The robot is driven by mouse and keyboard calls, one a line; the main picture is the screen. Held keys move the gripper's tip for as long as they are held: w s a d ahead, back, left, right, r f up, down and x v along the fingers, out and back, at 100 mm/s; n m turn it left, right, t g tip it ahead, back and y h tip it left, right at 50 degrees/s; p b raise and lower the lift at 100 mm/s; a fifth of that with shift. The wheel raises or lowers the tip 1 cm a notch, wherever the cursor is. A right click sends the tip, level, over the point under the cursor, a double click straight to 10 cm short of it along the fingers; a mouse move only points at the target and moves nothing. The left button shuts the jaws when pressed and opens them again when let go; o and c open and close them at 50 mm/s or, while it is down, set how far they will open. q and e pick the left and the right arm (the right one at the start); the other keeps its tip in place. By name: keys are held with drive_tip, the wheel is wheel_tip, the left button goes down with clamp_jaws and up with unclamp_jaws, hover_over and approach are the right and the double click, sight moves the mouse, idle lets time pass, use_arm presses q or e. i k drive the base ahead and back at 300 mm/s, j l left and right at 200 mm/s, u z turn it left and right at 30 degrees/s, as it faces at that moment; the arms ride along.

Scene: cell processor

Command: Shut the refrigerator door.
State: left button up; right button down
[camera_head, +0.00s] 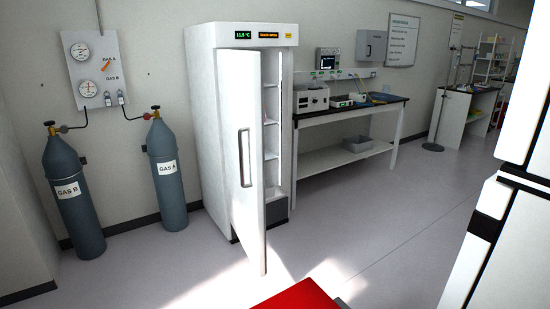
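The white refrigerator (205,130) stands against the back wall, left of centre. Its white door (235,140) is hinged on the left and stands partly open, swung out toward me. A vertical handle (244,157) is on the door's outer face. White shelves (270,122) show through the gap on the right. A lit display panel sits above the door. Neither of my grippers is in view; nothing touches the door.
Two gas cylinders, one labelled GAS B (72,192) and one GAS A (166,175), stand left of the refrigerator. A bench (345,113) with instruments stands to its right. A red surface (300,297) is at the bottom edge.

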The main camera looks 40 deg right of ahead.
sight(241, 73)
drive_tip(key=i+z, duration=0.4)
drive_tip(key=i+j+z, duration=0.2)
drive_tip(key=z, duration=0.25)
drive_tip(key=i+j+z, duration=0.25)
drive_tip(key=z, duration=0.15)
drive_tip(key=i+z, duration=0.1)
drive_tip(key=z, duration=0.45)
